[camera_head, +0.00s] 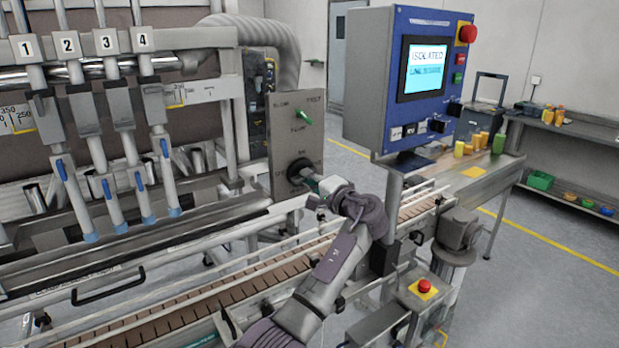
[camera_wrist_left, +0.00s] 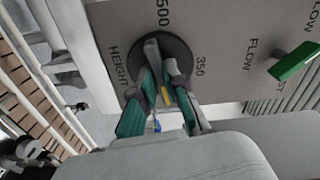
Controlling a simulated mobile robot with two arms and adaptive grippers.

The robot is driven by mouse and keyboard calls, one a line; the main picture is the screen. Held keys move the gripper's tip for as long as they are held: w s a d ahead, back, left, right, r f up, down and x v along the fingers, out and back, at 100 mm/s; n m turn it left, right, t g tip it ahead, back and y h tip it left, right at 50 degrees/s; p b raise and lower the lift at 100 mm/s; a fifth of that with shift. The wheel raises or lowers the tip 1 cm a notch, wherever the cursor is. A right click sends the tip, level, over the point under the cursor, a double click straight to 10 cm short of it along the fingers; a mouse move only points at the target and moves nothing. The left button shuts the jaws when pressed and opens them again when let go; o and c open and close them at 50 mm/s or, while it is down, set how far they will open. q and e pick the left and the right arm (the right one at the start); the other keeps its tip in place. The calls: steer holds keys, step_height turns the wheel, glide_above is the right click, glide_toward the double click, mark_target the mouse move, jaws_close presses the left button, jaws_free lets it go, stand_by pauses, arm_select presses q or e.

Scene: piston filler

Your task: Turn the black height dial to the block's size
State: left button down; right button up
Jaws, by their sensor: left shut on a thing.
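The black height dial (camera_head: 298,171) is on the grey control panel (camera_head: 284,135) of the filling machine, below a green flow lever (camera_head: 303,116). My left gripper (camera_head: 313,184) is at the dial's front in the head view. In the left wrist view the round black dial (camera_wrist_left: 184,49) has "HEIGHT", "500" and "350" printed around it. The green fingers of my left gripper (camera_wrist_left: 162,75) are closed on the dial's middle and hide part of it. I cannot read the dial's exact setting. I cannot pick out a block for certain. My right gripper is out of view.
A blue control box (camera_head: 390,65) with a screen reading "ISOLATED" stands right of the panel. The conveyor (camera_head: 170,320) runs below my left arm. Several numbered nozzles with blue tips (camera_head: 117,220) are at the left. A side table (camera_head: 497,165) holds yellow and green containers.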

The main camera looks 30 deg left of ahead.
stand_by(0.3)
arm_select(q)
steer(key=c, duration=1.2)
jaws_free()
steer(key=v, duration=1.2)
steer(key=shift+f, duration=0.1)
